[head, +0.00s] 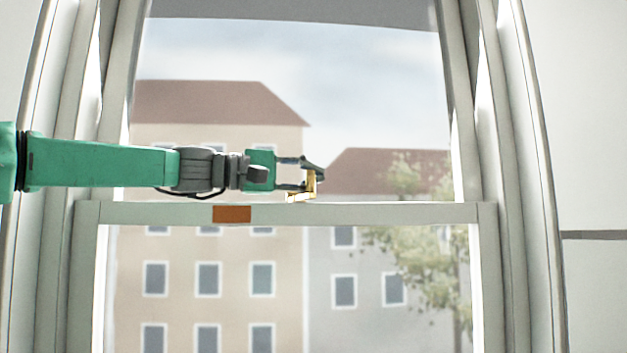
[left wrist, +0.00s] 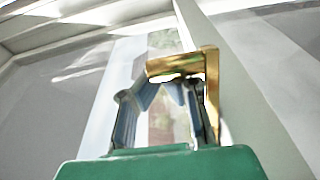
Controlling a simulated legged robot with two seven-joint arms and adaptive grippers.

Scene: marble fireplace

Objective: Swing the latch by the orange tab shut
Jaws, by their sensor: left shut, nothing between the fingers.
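The brass latch (head: 301,196) is a small bent piece on the top rail of the lower window sash. The orange tab (head: 232,214) is a flat rectangle on the face of that rail, to the left of the latch. My left gripper (head: 313,178) reaches in from the left just above the rail, its fingers at the latch. It is shut with nothing held. In the left wrist view the latch (left wrist: 212,92) shows as an L-shaped bar across and beside the fingertips (left wrist: 168,84); whether they touch cannot be told. My right gripper is not in view.
The sash rail (head: 390,212) runs across the window between the side frames (head: 490,150). Glass lies above and below it, with buildings and a tree outside. The space right of my left gripper is clear along the rail.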

